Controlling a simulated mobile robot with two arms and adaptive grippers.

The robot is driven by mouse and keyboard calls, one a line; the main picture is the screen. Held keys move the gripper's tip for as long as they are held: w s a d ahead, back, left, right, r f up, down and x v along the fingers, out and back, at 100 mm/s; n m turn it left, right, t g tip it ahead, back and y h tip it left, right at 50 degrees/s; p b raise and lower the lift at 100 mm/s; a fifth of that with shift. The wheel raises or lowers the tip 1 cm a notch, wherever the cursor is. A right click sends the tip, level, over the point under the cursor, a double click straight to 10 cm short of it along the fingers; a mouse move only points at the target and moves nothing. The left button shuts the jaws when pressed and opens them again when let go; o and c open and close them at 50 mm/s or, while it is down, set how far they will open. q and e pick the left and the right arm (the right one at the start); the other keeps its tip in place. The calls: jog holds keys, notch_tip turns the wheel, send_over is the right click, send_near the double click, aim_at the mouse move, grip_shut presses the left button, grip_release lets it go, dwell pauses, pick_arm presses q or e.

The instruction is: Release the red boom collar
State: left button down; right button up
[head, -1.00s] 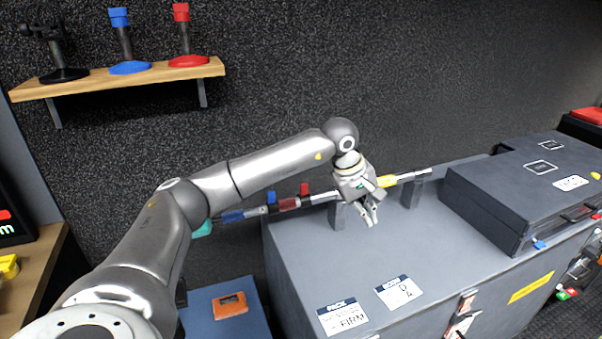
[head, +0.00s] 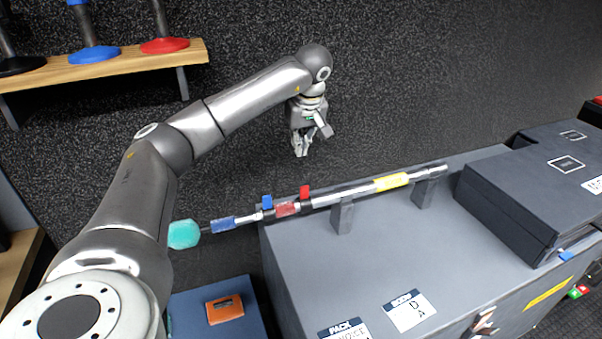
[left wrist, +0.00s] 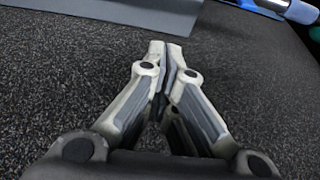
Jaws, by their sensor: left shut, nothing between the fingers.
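The boom (head: 350,192) lies across two supports on a grey case, its left end reaching past the case edge. The red collar (head: 287,208) is on the boom's left half, with a red lever (head: 305,192) standing up beside it. Further left are a blue lever (head: 267,201) and a blue collar (head: 222,223). My left gripper (head: 301,151) is above and behind the red lever, pointing down, clear of the boom. Its fingers (left wrist: 168,46) are together and empty in the left wrist view. A blue part and silver tube (left wrist: 292,8) show at that view's top right corner.
A teal foam end (head: 184,234) is at the boom's left tip, close to my left arm. A yellow label (head: 391,182) is on the boom. A dark case (head: 530,195) stands at right. A wooden shelf (head: 120,62) is on the wall. Cards (head: 410,311) lie in front.

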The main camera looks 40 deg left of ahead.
aim_at(304, 192)
pick_arm(q)
notch_tip(304, 192, down, 10)
jog(key=p, duration=0.2)
jog(key=shift+d+p, duration=0.2)
jog(key=shift+p, duration=0.15)
pick_arm(e)
notch_tip(304, 192, up, 3)
jog(key=shift+f, duration=0.1)
pick_arm(q)
jog(key=shift+s+r, duration=0.1)
